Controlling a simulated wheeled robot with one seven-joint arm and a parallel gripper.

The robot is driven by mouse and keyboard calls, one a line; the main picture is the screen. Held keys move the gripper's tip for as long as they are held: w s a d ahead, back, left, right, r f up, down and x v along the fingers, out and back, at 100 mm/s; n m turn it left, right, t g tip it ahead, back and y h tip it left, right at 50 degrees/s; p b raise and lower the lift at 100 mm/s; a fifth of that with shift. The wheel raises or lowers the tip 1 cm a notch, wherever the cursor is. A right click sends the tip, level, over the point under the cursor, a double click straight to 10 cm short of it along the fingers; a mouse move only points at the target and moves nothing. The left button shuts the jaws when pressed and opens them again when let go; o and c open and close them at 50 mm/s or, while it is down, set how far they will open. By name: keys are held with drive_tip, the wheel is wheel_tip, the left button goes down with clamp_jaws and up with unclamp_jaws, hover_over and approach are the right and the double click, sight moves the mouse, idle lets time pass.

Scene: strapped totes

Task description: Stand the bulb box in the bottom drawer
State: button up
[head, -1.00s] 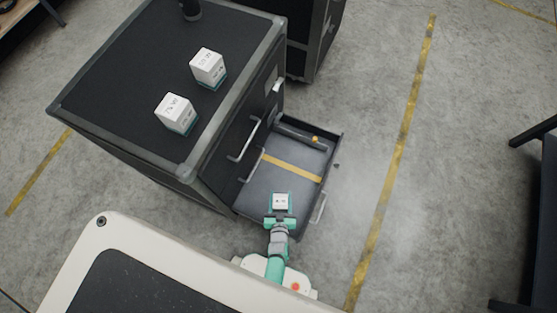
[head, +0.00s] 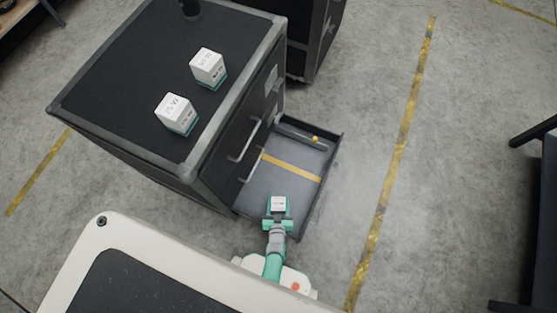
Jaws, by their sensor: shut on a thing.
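The bulb box (head: 278,203), small with a white top and teal lower part, is in the near part of the open bottom drawer (head: 256,191). My gripper (head: 278,216) is shut on it from the near side. The box looks upright. I cannot tell whether its base touches the drawer floor. A yellow strip crosses the drawer floor beyond the box. My gripper hides the box's near side.
Two similar white and teal boxes (head: 176,114) and (head: 208,67) stand on the dark cabinet top (head: 115,85). A dark bar with a yellow piece (head: 315,139) lies at the drawer's far end. The drawer floor between is clear.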

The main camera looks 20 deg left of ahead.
drive_tip(key=shift+s+f, duration=0.1)
drive_tip(key=shift+f, duration=0.45)
drive_tip(key=o, duration=1.1)
drive_tip(key=shift+s+d+f, duration=0.1)
drive_tip(key=shift+s+f, duration=0.05)
drive_tip(key=shift+s, duration=0.05)
drive_tip(key=shift+s+r, duration=0.1)
drive_tip(key=shift+r, duration=0.3)
drive_tip(key=shift+s+r, duration=0.3)
drive_tip(key=v, duration=1.1)
drive_tip(key=shift+w+d+r, duration=0.1)
drive_tip(key=shift+w+r, duration=0.1)
drive_tip(key=shift+r, duration=0.2)
wheel_tip(320, 180, up, 45)
drive_tip(key=m+t+h, duration=0.3)
drive_tip(key=m+h, duration=0.1)
drive_tip(key=h, duration=0.1)
hover_over(278, 212)
drive_tip(key=s+d, duration=1)
drive_tip(key=shift+a+f, duration=0.1)
drive_tip(key=shift+a, duration=0.15)
